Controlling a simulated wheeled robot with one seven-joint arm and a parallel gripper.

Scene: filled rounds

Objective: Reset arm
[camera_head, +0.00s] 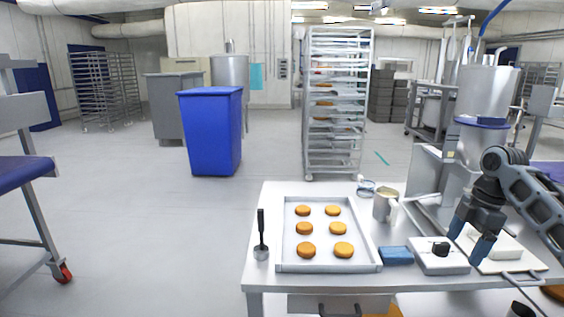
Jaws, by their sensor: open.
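My gripper (467,243) is at the right, at the end of my arm, with its blue-tipped fingers pointing down. It is open and I see nothing between the fingers. It hangs over the right part of the metal table (320,285), near a white box with a black knob (438,257) and a white tray (512,264). I cannot tell its exact height above them.
A tray of several orange-brown rounds (327,264) lies mid-table, with a black-handled spatula (261,240) to its left. A blue block (396,256) and a metal jug (382,207) stand to its right. A blue bin (211,131) and a rack (337,100) stand behind.

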